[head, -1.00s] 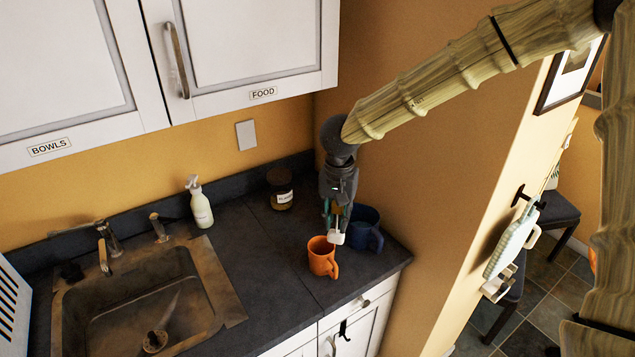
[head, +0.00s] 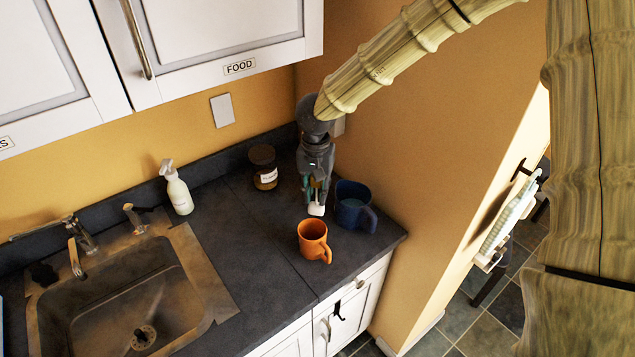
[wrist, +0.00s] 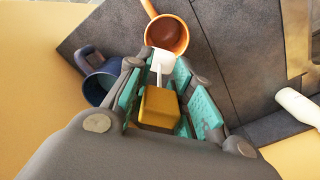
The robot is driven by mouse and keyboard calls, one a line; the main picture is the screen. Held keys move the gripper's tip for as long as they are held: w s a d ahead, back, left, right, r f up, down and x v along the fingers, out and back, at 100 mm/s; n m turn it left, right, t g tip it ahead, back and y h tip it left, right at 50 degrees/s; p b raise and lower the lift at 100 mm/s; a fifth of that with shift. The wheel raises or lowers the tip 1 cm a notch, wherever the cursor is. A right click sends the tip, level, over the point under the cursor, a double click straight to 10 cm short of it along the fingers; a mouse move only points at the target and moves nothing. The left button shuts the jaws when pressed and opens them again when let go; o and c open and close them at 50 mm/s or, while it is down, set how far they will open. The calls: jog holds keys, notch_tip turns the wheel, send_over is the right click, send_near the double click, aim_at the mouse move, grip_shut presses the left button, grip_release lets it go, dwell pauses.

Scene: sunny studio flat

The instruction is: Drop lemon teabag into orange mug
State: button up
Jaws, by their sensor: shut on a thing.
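The orange mug (head: 312,232) stands upright on the dark counter, its handle toward the lower right. In the wrist view the orange mug (wrist: 150,38) shows brown inside. My gripper (head: 316,200) points down behind the mug. In the wrist view my gripper (wrist: 160,100) has its teal fingers shut on the lemon teabag's yellow block-like part (wrist: 158,107). A white piece (wrist: 162,65) sticks out past the fingertips toward the mug. In the head view this white end (head: 316,210) is behind the mug's far rim. Its exact height and gap from the rim are unclear.
A dark blue mug (head: 352,207) stands close to the right of my gripper. The sink (head: 130,285) is at the lower left. The orange wall (head: 410,140) rises at the right.

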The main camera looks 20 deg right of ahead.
jog(key=shift+s+f, duration=0.1)
jog(key=shift+f, duration=0.1)
jog(key=shift+s+d, duration=0.15)
jog(key=shift+s, duration=0.2)
jog(key=shift+w+f, duration=0.2)
jog(key=shift+w, duration=0.05)
jog(key=o, duration=0.9)
jog(key=shift+s+r, duration=0.1)
jog(key=shift+s, duration=0.1)
jog(key=shift+w, duration=0.1)
